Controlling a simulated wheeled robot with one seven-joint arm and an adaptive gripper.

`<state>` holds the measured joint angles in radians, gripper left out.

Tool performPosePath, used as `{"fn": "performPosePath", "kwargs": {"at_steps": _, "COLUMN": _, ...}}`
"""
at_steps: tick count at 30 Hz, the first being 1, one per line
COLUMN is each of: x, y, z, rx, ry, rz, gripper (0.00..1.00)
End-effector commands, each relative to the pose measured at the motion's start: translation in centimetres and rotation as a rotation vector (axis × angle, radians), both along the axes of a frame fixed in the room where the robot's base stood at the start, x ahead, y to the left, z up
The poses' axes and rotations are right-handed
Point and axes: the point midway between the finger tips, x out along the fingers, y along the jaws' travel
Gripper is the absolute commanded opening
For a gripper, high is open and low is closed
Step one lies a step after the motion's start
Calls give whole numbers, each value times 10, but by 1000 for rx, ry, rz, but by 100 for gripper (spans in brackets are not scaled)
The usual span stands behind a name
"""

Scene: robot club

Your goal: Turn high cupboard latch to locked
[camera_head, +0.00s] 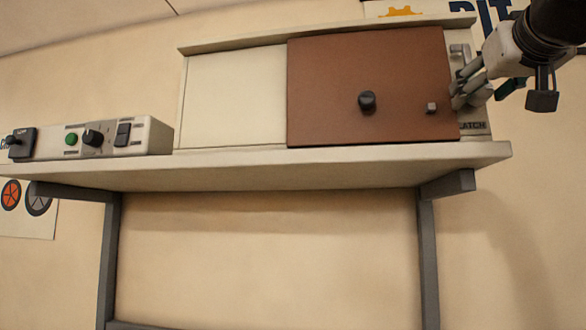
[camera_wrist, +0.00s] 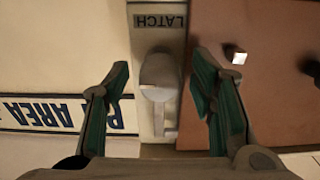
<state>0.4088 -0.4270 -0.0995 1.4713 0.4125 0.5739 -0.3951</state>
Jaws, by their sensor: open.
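The cupboard (camera_head: 235,95) stands on a shelf, with a brown door (camera_head: 370,85) over its right part. The grey latch (camera_head: 459,52) is on the narrow strip at the cupboard's right end, above a LATCH label (camera_head: 473,126). My gripper (camera_head: 463,88) is at this strip and partly hides the latch. In the wrist view, the latch (camera_wrist: 160,78) shows a round hub and a straight lever along the strip; the label reads upside down. My open gripper (camera_wrist: 162,70) has one finger on each side of the latch, with visible gaps. Contact is not visible.
The brown door carries a dark round knob (camera_head: 367,101) and a small grey stud (camera_head: 431,108) close to my fingers. A control box (camera_head: 150,137) with a green button stands on the shelf (camera_head: 300,167) at left. A poster (camera_head: 490,12) hangs behind at upper right.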

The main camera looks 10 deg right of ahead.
Motion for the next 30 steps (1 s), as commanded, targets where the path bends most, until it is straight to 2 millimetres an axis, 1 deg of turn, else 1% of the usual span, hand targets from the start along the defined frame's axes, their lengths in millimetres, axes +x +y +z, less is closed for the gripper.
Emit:
{"fn": "performPosePath", "kwargs": {"at_steps": 4, "x": 7, "y": -2, "z": 0, "rx": 1, "ry": -1, "rz": 0, "gripper": 51}}
{"fn": "performPosePath", "kwargs": {"at_steps": 12, "x": 8, "y": -3, "z": 0, "rx": 1, "ry": -1, "rz": 0, "gripper": 51}}
{"fn": "performPosePath", "kwargs": {"at_steps": 13, "x": 8, "y": -3, "z": 0, "rx": 1, "ry": -1, "rz": 0, "gripper": 46}}
{"fn": "performPosePath", "kwargs": {"at_steps": 14, "x": 8, "y": -2, "z": 0, "rx": 1, "ry": -1, "rz": 0, "gripper": 40}}
{"fn": "performPosePath", "kwargs": {"at_steps": 15, "x": 8, "y": -2, "z": 0, "rx": 1, "ry": -1, "rz": 0, "gripper": 30}}
{"fn": "performPosePath", "kwargs": {"at_steps": 17, "x": 8, "y": -2, "z": 0, "rx": 1, "ry": -1, "rz": 0, "gripper": 17}}
{"fn": "performPosePath", "kwargs": {"at_steps": 18, "x": 8, "y": -2, "z": 0, "rx": 1, "ry": -1, "rz": 0, "gripper": 8}}
{"fn": "performPosePath", "kwargs": {"at_steps": 19, "x": 8, "y": -2, "z": 0, "rx": 1, "ry": -1, "rz": 0, "gripper": 1}}
{"fn": "performPosePath", "kwargs": {"at_steps": 30, "x": 9, "y": -2, "z": 0, "rx": -29, "ry": 7, "rz": 2, "gripper": 0}}
